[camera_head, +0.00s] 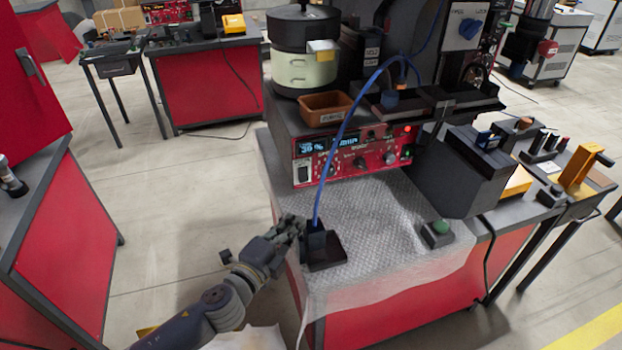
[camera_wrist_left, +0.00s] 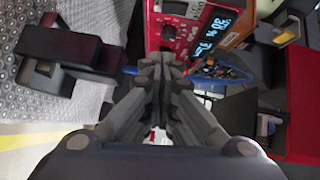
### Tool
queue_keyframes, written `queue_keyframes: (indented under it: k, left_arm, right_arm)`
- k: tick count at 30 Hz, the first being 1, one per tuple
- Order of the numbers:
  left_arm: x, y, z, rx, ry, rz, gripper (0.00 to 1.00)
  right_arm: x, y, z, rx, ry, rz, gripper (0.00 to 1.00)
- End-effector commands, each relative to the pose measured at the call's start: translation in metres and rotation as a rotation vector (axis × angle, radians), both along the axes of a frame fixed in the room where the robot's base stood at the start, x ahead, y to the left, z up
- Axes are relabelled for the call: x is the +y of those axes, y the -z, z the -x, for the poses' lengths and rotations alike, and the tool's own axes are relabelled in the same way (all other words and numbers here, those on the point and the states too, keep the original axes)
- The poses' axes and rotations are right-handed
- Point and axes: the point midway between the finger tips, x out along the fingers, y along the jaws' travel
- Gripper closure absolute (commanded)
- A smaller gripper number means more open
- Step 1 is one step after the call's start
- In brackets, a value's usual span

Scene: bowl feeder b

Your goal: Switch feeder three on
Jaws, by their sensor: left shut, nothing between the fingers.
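The red feeder control unit (camera_head: 358,154) sits on the bench below the bowl feeder (camera_head: 303,52). Its blue display is lit and appears to read 30 %. A pale-framed rocker switch (camera_head: 303,173) is at the left end of its panel; its position is too small to tell. Knobs and a red light show on the right of the panel. My left gripper (camera_head: 299,224) is shut and empty, in front of and below the panel's left end, apart from it. In the left wrist view its shut fingers (camera_wrist_left: 162,62) point towards the red panel (camera_wrist_left: 170,35). My right gripper is not in view.
A black block (camera_head: 325,250) stands on the textured mat (camera_head: 375,215) just right of my left gripper. A blue tube (camera_head: 333,150) rises across the panel's front. An orange bin (camera_head: 325,108) stands on top of the unit.

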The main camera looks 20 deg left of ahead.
Motion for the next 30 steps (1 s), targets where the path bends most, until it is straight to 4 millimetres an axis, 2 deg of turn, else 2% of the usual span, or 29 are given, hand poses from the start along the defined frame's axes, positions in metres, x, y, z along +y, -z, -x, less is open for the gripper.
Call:
queue_keyframes:
  k: [5, 17, 23, 30]
  left_arm:
    - [0.007, -0.005, -0.002, 0.001, -0.019, -0.024, 1.00]
    - [0.007, -0.004, -0.005, 0.001, -0.020, -0.024, 1.00]
    - [0.002, -0.005, -0.028, -0.001, -0.019, -0.025, 1.00]
    - [-0.006, -0.001, -0.069, -0.001, -0.020, -0.024, 1.00]
  right_arm:
    - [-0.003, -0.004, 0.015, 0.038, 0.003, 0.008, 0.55]
    - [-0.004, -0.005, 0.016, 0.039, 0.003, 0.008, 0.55]
    - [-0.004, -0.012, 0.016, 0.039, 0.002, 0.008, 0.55]
    - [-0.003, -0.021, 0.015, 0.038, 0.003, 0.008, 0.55]
